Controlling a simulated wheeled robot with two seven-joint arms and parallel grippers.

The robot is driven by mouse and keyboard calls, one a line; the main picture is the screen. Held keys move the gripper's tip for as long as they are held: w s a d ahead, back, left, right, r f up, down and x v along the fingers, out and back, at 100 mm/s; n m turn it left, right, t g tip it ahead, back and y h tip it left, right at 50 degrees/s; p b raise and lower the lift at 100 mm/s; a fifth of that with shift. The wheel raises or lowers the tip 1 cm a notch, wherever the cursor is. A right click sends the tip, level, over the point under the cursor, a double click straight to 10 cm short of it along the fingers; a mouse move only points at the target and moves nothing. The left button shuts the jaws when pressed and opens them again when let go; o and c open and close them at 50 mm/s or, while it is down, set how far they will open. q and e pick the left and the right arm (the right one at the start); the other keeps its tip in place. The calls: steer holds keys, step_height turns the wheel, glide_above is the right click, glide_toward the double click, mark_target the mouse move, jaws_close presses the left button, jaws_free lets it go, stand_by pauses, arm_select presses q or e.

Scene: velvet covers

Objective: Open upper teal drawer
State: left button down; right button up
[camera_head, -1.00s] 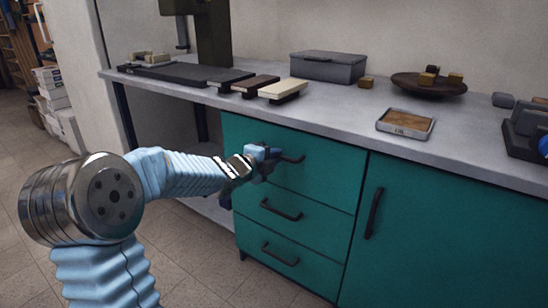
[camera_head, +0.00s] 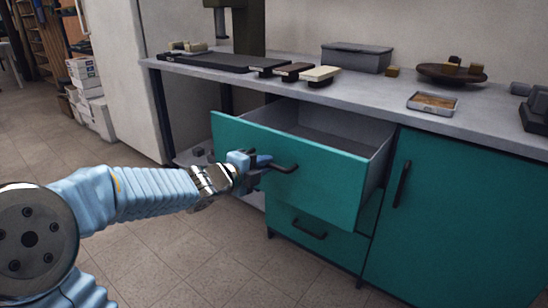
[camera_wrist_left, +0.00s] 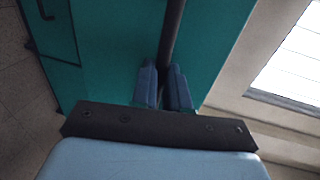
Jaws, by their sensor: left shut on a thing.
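The upper teal drawer (camera_head: 315,178) is pulled well out of the cabinet in the head view, and its grey inside shows empty where visible. My left gripper (camera_head: 262,164) is at the drawer's front, shut on its dark bar handle (camera_head: 284,168). In the left wrist view the blue fingers (camera_wrist_left: 163,88) close around the handle (camera_wrist_left: 172,35) against the teal front. My right gripper is not in view.
A lower drawer with a dark handle (camera_head: 310,229) and a teal cabinet door (camera_head: 455,215) are closed. The grey countertop (camera_head: 385,95) holds a grey box (camera_head: 356,58), a small tray (camera_head: 432,103) and several blocks. The tiled floor (camera_head: 190,257) in front is clear.

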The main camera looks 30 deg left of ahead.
arm_select(q)
steer(key=shift+f+v, duration=0.2)
steer(key=shift+v, duration=0.75)
steer(key=shift+f+v, duration=0.2)
steer(key=shift+v, duration=0.75)
steer(key=shift+s, duration=0.1)
steer(key=c, duration=1.1)
jaws_free()
steer(key=shift+a, duration=0.1)
steer(key=p+v, duration=0.5)
steer(key=v, duration=0.8)
steer(key=shift+s, duration=0.35)
